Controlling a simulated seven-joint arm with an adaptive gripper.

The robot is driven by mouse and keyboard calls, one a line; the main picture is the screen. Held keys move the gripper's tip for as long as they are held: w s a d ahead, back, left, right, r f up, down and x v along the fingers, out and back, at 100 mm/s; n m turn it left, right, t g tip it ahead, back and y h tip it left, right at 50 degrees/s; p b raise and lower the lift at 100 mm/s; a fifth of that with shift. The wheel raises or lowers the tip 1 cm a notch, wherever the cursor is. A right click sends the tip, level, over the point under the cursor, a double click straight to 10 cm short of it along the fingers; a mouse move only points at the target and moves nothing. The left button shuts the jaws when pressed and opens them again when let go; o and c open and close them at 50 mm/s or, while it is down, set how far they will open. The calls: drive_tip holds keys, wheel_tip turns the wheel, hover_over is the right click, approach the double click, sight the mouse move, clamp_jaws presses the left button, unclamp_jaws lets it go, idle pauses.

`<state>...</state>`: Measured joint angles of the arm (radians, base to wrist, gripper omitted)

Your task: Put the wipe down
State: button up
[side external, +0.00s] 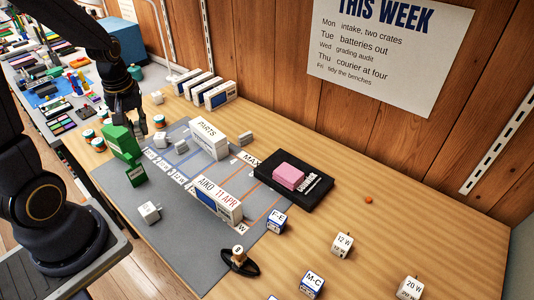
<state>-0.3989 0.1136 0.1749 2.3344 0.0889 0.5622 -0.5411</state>
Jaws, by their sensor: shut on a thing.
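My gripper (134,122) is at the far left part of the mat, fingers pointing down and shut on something. A pink block (288,176) lies on a black pad (314,190) right of the mat, away from my gripper.
The grey mat (185,240) holds a white PARTS box (208,139), an AIKO box (217,201) and small white cubes. Round jars (98,144) stand left of my gripper. Several white-and-blue boxes (221,95) line the back. The wooden table (400,230) is mostly clear at right.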

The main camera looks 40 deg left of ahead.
drive_tip(key=s+a+r+n+g, duration=0.1)
drive_tip(key=s+a+r+n, duration=0.45)
drive_tip(key=s+a, duration=0.5)
approach(115, 128)
drive_tip(key=shift+s+f+n, duration=0.25)
drive_tip(key=shift+s+f, duration=0.2)
drive_tip(key=shift+f, duration=0.25)
drive_tip(key=shift+w+a+f, duration=0.4)
drive_tip(key=shift+w+f, duration=0.05)
drive_tip(key=shift+f, duration=1.75)
drive_tip(key=shift+f, duration=0.2)
drive_tip(key=o, duration=0.7)
drive_tip(key=shift+o, duration=0.2)
